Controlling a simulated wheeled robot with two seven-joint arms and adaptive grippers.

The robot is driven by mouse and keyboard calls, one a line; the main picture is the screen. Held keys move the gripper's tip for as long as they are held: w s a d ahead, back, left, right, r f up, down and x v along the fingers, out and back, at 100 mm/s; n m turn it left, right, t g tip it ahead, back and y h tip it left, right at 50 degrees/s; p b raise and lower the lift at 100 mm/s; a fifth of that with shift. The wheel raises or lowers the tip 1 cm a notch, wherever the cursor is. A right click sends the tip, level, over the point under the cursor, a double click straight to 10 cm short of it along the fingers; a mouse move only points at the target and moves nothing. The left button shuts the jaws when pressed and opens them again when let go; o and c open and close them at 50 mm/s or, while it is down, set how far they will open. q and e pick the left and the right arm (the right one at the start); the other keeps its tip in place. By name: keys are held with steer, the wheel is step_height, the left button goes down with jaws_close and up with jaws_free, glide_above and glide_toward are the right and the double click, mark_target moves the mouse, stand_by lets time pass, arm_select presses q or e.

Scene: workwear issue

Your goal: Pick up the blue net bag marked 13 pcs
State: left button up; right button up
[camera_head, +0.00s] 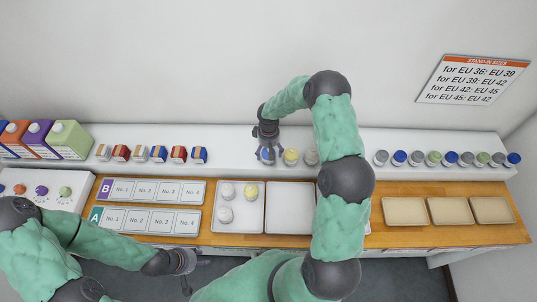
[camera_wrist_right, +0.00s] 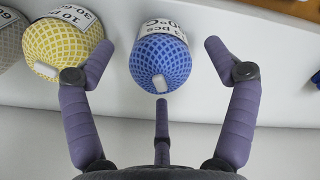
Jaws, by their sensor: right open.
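In the head view the blue bag (camera_head: 267,156) sits on the white shelf, partly hidden by my right gripper. My right gripper (camera_wrist_right: 158,52) is open, its purple fingers spread to either side of the blue bag, with no clear contact. My left gripper (camera_head: 197,277) is low at the front, in front of the table edge, empty with its fingers apart.
A yellow net bag (camera_wrist_right: 62,48) is close to the left finger, with a grey one (camera_wrist_right: 10,38) beyond it. Small boxes (camera_head: 158,154) and several coloured rolls (camera_head: 433,159) line the shelf. A tray (camera_head: 238,222) holds three balls; the tray beside it (camera_head: 290,208) looks empty.

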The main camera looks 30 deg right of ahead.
steer(key=shift+f, duration=0.95)
steer(key=c, duration=1.3)
steer(key=shift+o, duration=0.2)
